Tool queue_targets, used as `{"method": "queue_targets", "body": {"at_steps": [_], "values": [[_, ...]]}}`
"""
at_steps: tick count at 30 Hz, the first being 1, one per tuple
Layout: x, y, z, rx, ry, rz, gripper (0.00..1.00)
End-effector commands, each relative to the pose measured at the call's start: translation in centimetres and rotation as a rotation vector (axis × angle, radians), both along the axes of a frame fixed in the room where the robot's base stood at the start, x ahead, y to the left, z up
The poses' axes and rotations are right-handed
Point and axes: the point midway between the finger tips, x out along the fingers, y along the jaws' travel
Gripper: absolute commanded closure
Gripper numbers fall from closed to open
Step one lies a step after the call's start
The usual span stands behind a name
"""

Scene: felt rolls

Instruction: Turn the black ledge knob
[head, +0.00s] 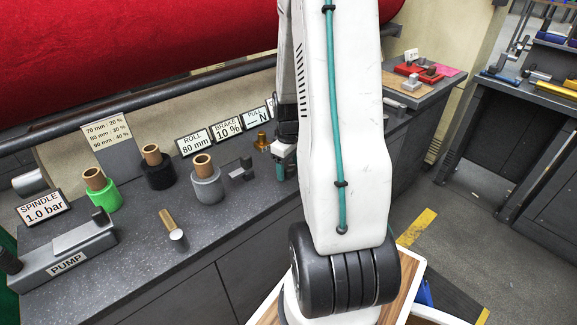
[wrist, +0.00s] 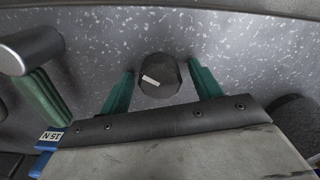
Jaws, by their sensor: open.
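The black knob (wrist: 158,76) shows in the wrist view, with a pale mark on its face. It lies between the two green fingers of my gripper (wrist: 162,71), which are apart. A gap shows on each side of the knob, so the fingers do not appear to touch it. In the head view my gripper (head: 284,162) is low over the grey ledge (head: 140,240), mostly behind my arm. I cannot make out the knob there.
In the head view, felt rolls in green (head: 103,193), black (head: 158,171) and grey (head: 206,183) stand on the ledge.

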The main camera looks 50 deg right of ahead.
Motion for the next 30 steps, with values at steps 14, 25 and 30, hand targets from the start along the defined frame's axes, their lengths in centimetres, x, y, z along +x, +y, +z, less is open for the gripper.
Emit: {"method": "queue_targets", "body": {"at_steps": [14, 25, 30], "values": [[0.01, 0.01, 0.04, 0.000, 0.000, -0.001, 0.81], [0.02, 0.01, 0.06, 0.000, 0.000, -0.112, 0.81], [0.02, 0.01, 0.07, 0.000, 0.000, -0.243, 0.81]]}}
